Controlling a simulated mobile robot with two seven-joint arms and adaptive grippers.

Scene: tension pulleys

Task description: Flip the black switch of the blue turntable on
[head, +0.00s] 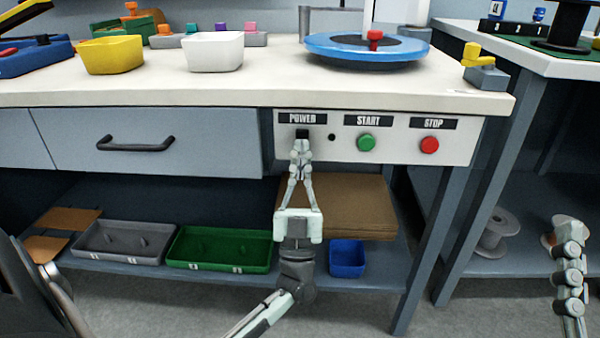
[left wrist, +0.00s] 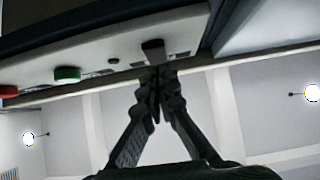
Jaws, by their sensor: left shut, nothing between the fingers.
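The blue turntable (head: 330,50) sits on the white bench top, with a red-topped piece at its middle. On the white panel under the bench edge, the black switch (head: 302,132) is below the POWER label. It also shows in the left wrist view (left wrist: 153,46). My left gripper (head: 300,150) is shut and empty, its fingertips pointing up just below the switch and overlapping its lower part. In the left wrist view the fingertips (left wrist: 157,72) are at the switch's lower end; I cannot tell whether they touch. Part of my right gripper (head: 570,280) shows at the right edge.
Beside the switch are a green START button (head: 366,142) and a red STOP button (head: 429,144). A drawer with a dark handle (head: 135,143) is to the left. The shelf below holds a green tray (head: 220,250), a blue bin (head: 347,258) and brown boards (head: 345,205).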

